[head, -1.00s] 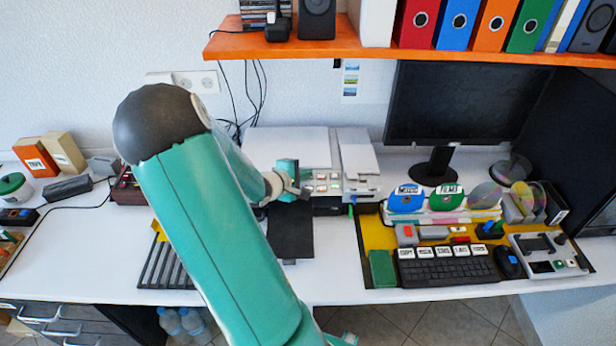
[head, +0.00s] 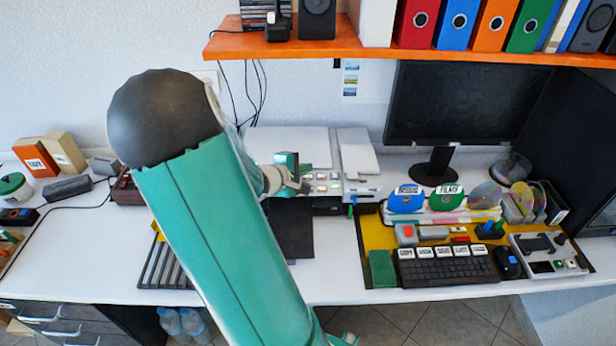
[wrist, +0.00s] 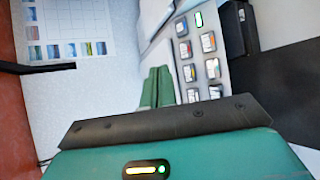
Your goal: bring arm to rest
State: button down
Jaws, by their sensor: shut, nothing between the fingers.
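My arm (head: 225,235) rises from the bottom of the head view and bends at a dark elbow high above the left half of the desk. My gripper (head: 303,186) is beyond the forearm, in front of the grey device with buttons (head: 326,180). In the wrist view my gripper's green fingers (wrist: 157,88) lie side by side, shut with nothing between them. The device's keys (wrist: 199,58) show beyond them to the right. I cannot tell the exact gap between the fingertips and the device.
An orange shelf (head: 350,45) with binders hangs above. A monitor (head: 455,100) stands at the back. Two labelled discs (head: 405,199) (head: 447,198) stand in a rack on the right. A keyboard (head: 448,271) lies in front. A slotted rack (head: 165,272) is partly behind my arm.

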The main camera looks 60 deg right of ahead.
dwell(0.8)
jog(key=w+a+r+m+t+y, duration=0.25)
jog(key=a+r, duration=0.25)
jog(key=a, duration=0.7)
jog(key=w+a+r+m+t+y, duration=0.15)
jog(key=w+a+r+y, duration=0.25)
jog(key=a, duration=0.8)
jog(key=s+a+r+n+t+y, duration=0.1)
jog(key=a+r+t+y, duration=0.1)
jog(key=a, duration=0.9)
jog(key=s+a+r+n+t+y, duration=0.1)
jog(key=a+r+y, duration=0.3)
jog(key=a, duration=0.8)
jog(key=shift+s+a+r+n+t, duration=0.15)
jog(key=shift+s+r+n+t, duration=0.25)
jog(key=shift+r+t, duration=0.45)
